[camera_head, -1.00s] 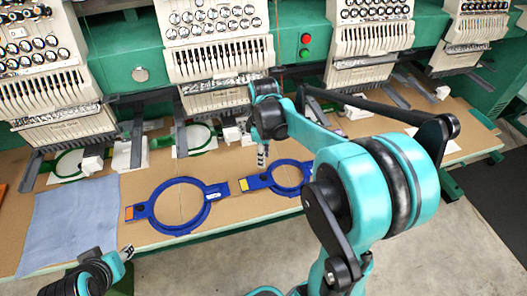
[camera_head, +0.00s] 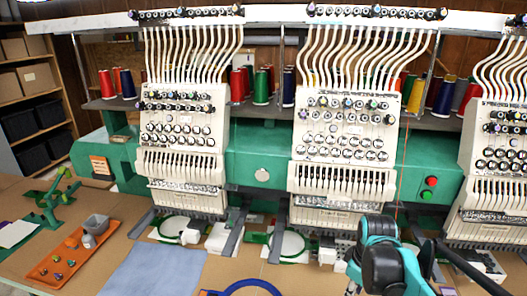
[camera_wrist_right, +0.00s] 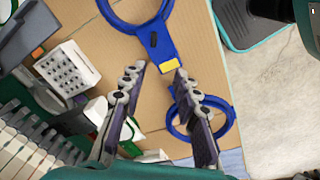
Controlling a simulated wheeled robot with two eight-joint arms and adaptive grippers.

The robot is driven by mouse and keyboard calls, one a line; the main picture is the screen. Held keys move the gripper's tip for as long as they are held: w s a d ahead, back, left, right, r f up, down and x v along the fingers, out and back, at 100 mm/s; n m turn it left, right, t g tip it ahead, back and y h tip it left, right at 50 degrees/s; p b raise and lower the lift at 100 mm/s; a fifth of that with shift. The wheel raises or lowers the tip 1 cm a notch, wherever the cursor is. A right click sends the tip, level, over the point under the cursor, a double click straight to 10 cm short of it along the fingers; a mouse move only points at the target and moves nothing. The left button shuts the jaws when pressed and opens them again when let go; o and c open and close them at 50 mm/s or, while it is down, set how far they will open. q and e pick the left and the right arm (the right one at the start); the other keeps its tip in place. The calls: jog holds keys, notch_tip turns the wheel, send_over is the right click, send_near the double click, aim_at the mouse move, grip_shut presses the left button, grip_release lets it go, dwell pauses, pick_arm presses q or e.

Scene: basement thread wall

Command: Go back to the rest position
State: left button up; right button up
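My right gripper (camera_wrist_right: 163,80) is open and empty in the right wrist view, its two fingers apart above the table. A blue hoop with a yellow label (camera_wrist_right: 158,47) lies beyond the fingertips, and a second blue hoop (camera_wrist_right: 229,114) lies partly behind the right finger. In the head view my right arm (camera_head: 385,265) shows at the bottom right; its fingertips cannot be made out there. A blue hoop (camera_head: 242,286) is cut by the bottom edge. My left gripper is out of both views.
The embroidery machine heads (camera_head: 185,130) stand along the back, with green hoops (camera_head: 290,246) under them. A blue cloth (camera_head: 155,272) and an orange tray (camera_head: 68,258) with small items lie on the table (camera_head: 118,218) at left. Shelves (camera_head: 35,90) stand far left.

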jog(key=s+a+m+t, duration=0.6)
jog(key=s+a+m, duration=0.1)
jog(key=s, duration=0.3)
jog(key=shift+a+m, duration=0.3)
jog(key=shift+a, duration=0.55)
